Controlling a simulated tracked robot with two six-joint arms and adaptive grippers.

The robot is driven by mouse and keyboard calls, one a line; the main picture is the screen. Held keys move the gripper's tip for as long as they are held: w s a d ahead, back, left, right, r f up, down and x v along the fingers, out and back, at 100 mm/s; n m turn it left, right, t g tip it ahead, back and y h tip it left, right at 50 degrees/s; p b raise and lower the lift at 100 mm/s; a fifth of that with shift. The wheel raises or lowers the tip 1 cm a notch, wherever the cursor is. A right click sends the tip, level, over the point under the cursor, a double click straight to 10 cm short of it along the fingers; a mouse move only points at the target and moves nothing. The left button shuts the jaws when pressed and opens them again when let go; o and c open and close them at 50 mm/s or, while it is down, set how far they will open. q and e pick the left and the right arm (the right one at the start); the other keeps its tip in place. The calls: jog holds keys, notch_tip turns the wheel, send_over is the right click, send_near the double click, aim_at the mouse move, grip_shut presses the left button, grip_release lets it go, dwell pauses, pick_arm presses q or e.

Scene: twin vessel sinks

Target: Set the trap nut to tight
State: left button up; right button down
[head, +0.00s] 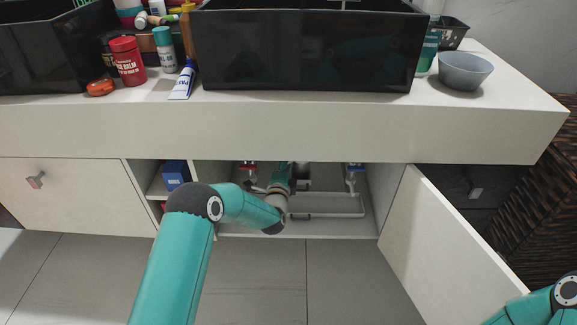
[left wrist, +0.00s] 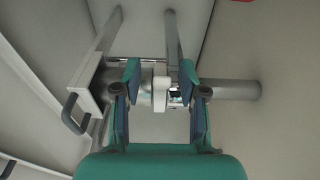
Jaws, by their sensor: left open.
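In the left wrist view, a white ring-shaped nut (left wrist: 160,92), which looks like the trap nut, sits on a horizontal grey pipe (left wrist: 235,89). My left gripper (left wrist: 160,74) is open, with one finger on each side of the nut. I cannot tell whether either finger touches it. In the head view my left gripper (head: 291,177) is inside the open sink cabinet, and the nut is hidden behind my arm and gripper. Only part of my right arm shows at the lower right; its gripper is out of view.
The cabinet door (head: 445,245) stands open on the right. The countertop (head: 300,118) overhangs above my left arm. A blue box (head: 175,174) sits on a shelf to the left.

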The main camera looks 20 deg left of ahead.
pick_arm(q)
grip_shut()
dwell(0.3)
